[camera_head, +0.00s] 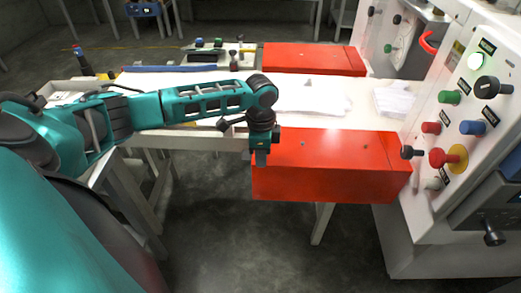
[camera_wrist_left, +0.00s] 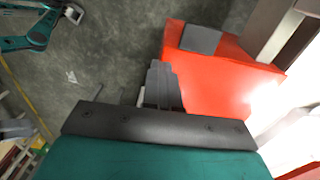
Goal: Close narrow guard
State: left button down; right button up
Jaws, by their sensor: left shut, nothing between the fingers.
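Two red guards show in the head view. The near red guard (camera_head: 330,180) sits at the table's front edge, and the far red guard (camera_head: 314,59) lies across the table's back edge. I cannot tell for sure which one is the narrow guard. My left gripper (camera_head: 261,157) points down at the left end of the near guard, shut and empty; whether it touches the guard is unclear. In the left wrist view, the dark gripper finger (camera_wrist_left: 164,86) shows beside the red guard (camera_wrist_left: 225,80).
White sheets (camera_head: 310,96) lie on the table between the guards. Small items stand at the back left. The floor (camera_head: 230,235) in front is clear.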

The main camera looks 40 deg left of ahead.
pick_arm(q)
jog(key=shift+s+d+f, duration=0.25)
jog(key=shift+s+f, duration=0.15)
jog(key=shift+f, duration=0.3)
pick_arm(e)
jog(key=shift+s+d+f, duration=0.15)
jog(key=shift+f, duration=0.15)
pick_arm(q)
jog(key=shift+r, duration=0.1)
notch_tip(320, 180, up, 15)
jog(key=p, duration=0.6)
jog(key=s+d+f+n+t+h, duration=0.25)
jog(key=d+f+t+h, duration=0.2)
jog(key=d+f, duration=0.9)
pick_arm(e)
notch_tip(320, 180, up, 6)
jog(key=shift+a, duration=0.4)
pick_arm(q)
jog(key=s+a+f+n+t+y, duration=0.1)
jog(key=s+f+n+t+y, duration=0.1)
jog(key=s+n+t, duration=0.4)
jog(key=shift+s+f+t+y, duration=0.15)
jog(key=shift+s+t+y, duration=0.25)
jog(key=shift+s, duration=1.75)
pick_arm(e)
jog(key=shift+c, duration=0.2)
